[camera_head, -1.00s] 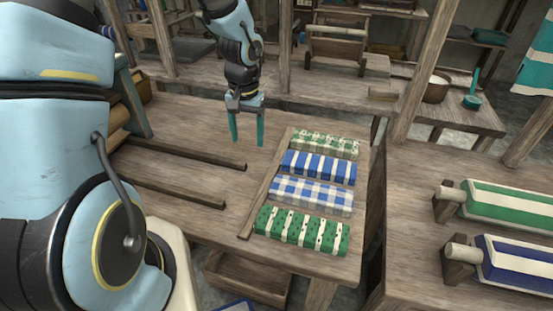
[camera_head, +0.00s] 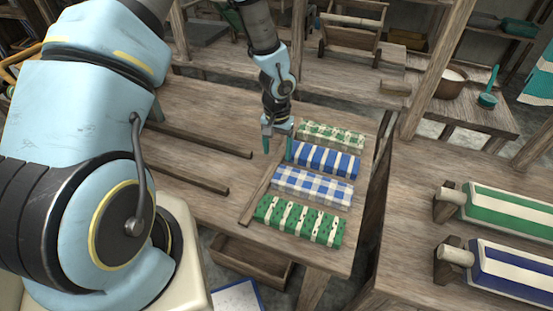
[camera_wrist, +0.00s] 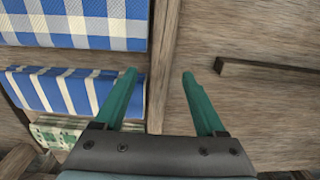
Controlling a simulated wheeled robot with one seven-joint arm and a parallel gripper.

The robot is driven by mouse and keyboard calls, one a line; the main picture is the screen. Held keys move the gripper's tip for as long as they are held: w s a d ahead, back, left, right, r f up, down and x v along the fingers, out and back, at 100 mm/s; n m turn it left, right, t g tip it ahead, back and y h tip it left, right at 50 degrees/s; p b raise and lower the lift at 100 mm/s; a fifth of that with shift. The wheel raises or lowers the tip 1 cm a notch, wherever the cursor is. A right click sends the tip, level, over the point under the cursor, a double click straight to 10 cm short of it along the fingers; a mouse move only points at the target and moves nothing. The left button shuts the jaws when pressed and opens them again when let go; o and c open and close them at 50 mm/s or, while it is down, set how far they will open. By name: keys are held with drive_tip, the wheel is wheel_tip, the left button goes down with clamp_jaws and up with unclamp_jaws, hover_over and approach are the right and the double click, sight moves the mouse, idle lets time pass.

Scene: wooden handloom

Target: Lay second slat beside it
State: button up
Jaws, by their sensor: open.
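One dark wooden slat (camera_head: 258,197) lies along the left ends of the folded cloths on the wooden table (camera_head: 205,108). Two more slats, an upper one (camera_head: 200,138) and a lower one (camera_head: 180,175), lie roughly parallel on the table's left part. My gripper (camera_head: 278,152) is open and empty above the far end of the slat by the cloths, partly hiding that end. In the wrist view that slat (camera_wrist: 164,55) runs up between the spread green fingers (camera_wrist: 158,88). One end of another slat (camera_wrist: 262,68) shows at right. I cannot tell the exact finger height.
Several folded cloths lie in a row right of the slat: green checked (camera_head: 333,135), blue striped (camera_head: 327,161), blue checked (camera_head: 312,187) and green striped (camera_head: 300,221). A neighbouring table (camera_head: 415,205) holds two cloth rolls.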

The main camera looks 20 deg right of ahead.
sight(276, 162)
drive_tip(key=shift+f, duration=1.3)
clamp_jaws()
